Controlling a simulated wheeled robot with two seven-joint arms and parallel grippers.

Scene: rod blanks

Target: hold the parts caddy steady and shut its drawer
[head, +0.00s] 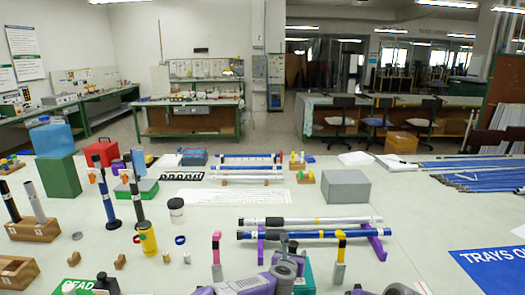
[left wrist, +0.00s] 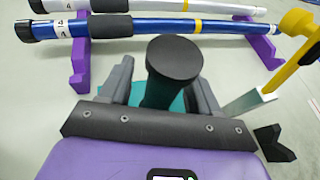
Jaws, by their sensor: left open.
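A teal body, which looks like the parts caddy (head: 304,278), shows at the bottom middle of the head view, mostly hidden behind my left arm. In the left wrist view a post with a round black top (left wrist: 175,58) rises over a teal part. My left gripper (head: 288,246) is at the caddy. In the left wrist view its two grey fingers (left wrist: 163,92) stand open on either side of the post, and I cannot tell whether they touch it. The drawer cannot be made out. My right gripper is not in view.
A silver rod (head: 310,221) and a blue rod (head: 300,235) lie on purple supports just beyond the caddy. A yellow-topped upright piece (head: 339,252) stands close at right, a pink-topped one (head: 216,250) at left. A grey block (head: 347,187) stands farther back.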

